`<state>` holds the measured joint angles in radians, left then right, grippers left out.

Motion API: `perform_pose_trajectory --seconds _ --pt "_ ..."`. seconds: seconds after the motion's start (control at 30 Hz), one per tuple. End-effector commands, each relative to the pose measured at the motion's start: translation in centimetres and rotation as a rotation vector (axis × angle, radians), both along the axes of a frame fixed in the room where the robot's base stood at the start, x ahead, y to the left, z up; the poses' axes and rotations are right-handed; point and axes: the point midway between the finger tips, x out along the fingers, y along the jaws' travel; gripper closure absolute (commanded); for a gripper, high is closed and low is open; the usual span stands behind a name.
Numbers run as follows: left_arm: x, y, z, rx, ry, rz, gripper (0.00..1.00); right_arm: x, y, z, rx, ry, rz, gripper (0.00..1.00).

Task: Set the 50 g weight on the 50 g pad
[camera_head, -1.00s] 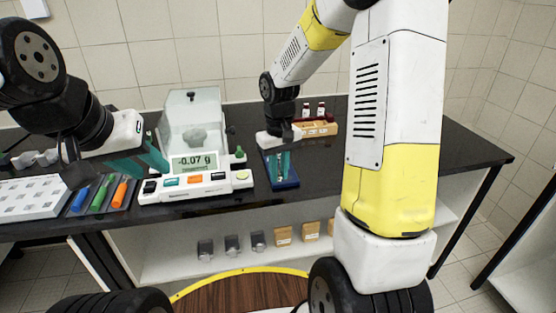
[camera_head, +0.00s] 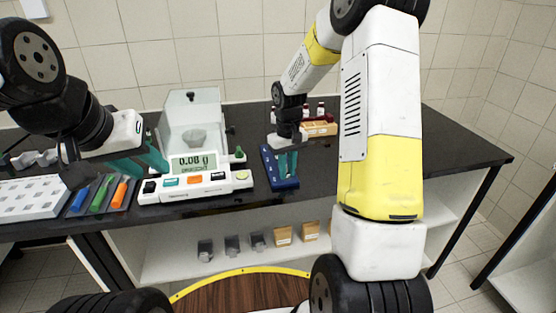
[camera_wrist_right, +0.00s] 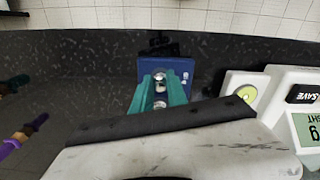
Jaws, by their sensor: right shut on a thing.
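My right gripper (camera_head: 287,164) points down over the blue weight case (camera_head: 268,171) on the bench, to the right of the balance. In the right wrist view the teal fingers (camera_wrist_right: 160,97) are shut on a small shiny metal weight (camera_wrist_right: 160,104), low at the case. Another shiny piece (camera_wrist_right: 159,76) shows just beyond it. Its mass marking is too small to read, and I cannot make out a pad marked 50 g. My left gripper (camera_head: 145,161) is beside the balance's left side; its jaw gap is unclear.
The balance (camera_head: 195,182) has a clear draft shield (camera_head: 192,112) and a display reading about 0.08 g. Left of it are a tray with colored tools (camera_head: 103,194) and a white rack (camera_head: 30,197). Small bottles in a wooden holder (camera_head: 320,128) stand behind the right gripper.

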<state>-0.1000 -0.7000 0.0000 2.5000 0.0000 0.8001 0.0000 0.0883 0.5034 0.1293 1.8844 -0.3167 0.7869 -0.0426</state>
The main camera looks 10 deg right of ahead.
Motion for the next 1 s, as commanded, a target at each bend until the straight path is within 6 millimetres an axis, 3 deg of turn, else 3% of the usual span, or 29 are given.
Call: perform_pose_trajectory --seconds 0.07,0.1,0.2,0.63,1.0 --pt "0.0 0.0 0.0 0.000 0.000 0.000 0.64 0.0 0.0 -0.2 0.000 0.000 0.000 1.00" --pt "0.0 0.0 0.0 0.000 0.000 0.000 0.64 0.0 0.0 -0.3 0.000 0.000 0.000 0.80" --pt "0.0 0.0 0.0 0.000 0.000 0.000 0.64 0.0 0.0 -0.3 0.000 0.000 0.000 0.60" --pt "0.0 0.0 0.0 0.000 0.000 0.000 0.64 0.0 0.0 0.6 -0.001 -0.001 -0.001 0.60" --pt "0.0 0.0 0.0 0.000 0.000 0.000 0.64 0.1 0.0 8.0 0.001 -0.005 -0.002 0.60"
